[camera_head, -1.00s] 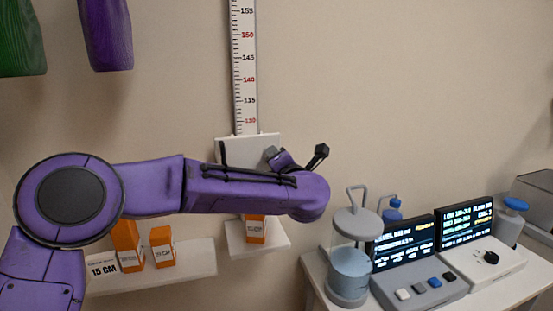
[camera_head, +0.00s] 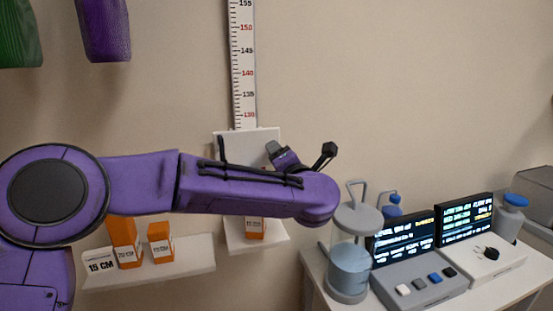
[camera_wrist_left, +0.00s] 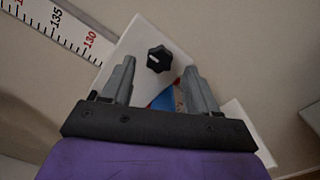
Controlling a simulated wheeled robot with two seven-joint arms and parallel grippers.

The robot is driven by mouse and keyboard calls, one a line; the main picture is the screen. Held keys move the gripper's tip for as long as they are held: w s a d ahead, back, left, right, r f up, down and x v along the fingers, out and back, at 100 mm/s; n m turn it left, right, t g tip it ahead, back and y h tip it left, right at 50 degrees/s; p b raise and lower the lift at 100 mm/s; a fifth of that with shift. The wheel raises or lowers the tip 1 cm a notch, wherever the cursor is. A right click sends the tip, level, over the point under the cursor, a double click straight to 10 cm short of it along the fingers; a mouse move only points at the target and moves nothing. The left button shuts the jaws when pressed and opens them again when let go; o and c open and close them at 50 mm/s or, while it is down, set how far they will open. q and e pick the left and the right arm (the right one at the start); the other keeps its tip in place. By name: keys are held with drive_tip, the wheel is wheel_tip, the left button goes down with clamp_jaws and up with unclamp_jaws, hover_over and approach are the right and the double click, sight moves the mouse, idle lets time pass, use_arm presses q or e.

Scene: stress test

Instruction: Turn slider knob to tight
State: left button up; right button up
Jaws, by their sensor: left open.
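A black knob (camera_wrist_left: 159,59) with a pale pointer line sits on a white panel (camera_wrist_left: 152,33) in the left wrist view. A blue and red mark (camera_wrist_left: 166,98) shows on the panel below it, partly hidden by a finger. My left gripper (camera_wrist_left: 159,67) is open, with one finger on each side of the knob in the picture. I cannot tell whether they touch it. In the head view the white panel (camera_head: 258,139) is at the foot of a vertical ruler (camera_head: 243,65). My purple left arm hides the knob there. My right gripper is not in view.
A shelf (camera_head: 190,268) with orange boxes (camera_head: 122,240) and a 15 CM label is below my arm. Another orange box (camera_head: 254,228) stands behind it. At right, a table holds a clear canister (camera_head: 349,265), a button console (camera_head: 415,287) and a screen unit (camera_head: 467,219).

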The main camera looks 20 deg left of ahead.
use_arm(q)
drive_tip(key=b+v, duration=0.1)
drive_tip(key=v, duration=0.6)
drive_tip(key=shift+d+b, duration=0.15)
drive_tip(key=shift+b, duration=0.2)
drive_tip(key=shift+s, duration=0.1)
drive_tip(key=s+a+f+m+g+h+b, duration=0.1)
drive_tip(key=s+a+f+m+h, duration=0.15)
drive_tip(key=f+m, duration=0.75)
drive_tip(key=s+a+f+m+g+h+b, duration=0.1)
drive_tip(key=s+f+h+b, duration=0.15)
drive_tip(key=f, duration=1.45)
drive_tip(key=s+a+f+m+h+b, duration=0.1)
drive_tip(key=s+f+m, duration=0.4)
drive_tip(key=f, duration=0.9)
drive_tip(key=s+a+f+m+g+p, duration=0.1)
drive_tip(key=s+a+f+m+g, duration=0.1)
drive_tip(key=s, duration=0.7)
drive_tip(key=s+a+f+m+g+p, duration=0.2)
drive_tip(key=s+a+f+m+g, duration=0.1)
drive_tip(key=s+f, duration=0.5)
drive_tip(key=s+a+f+m+g+p, duration=0.1)
drive_tip(key=s+a+f+g, duration=0.3)
drive_tip(key=s, duration=0.6)
drive_tip(key=a+f+m, duration=0.1)
drive_tip(key=a+f, duration=0.1)
drive_tip(key=shift+s+a+m+g+h+p, duration=0.25)
drive_tip(key=shift+a+m+g+h+p, duration=0.05)
drive_tip(key=shift+a+m+g, duration=0.1)
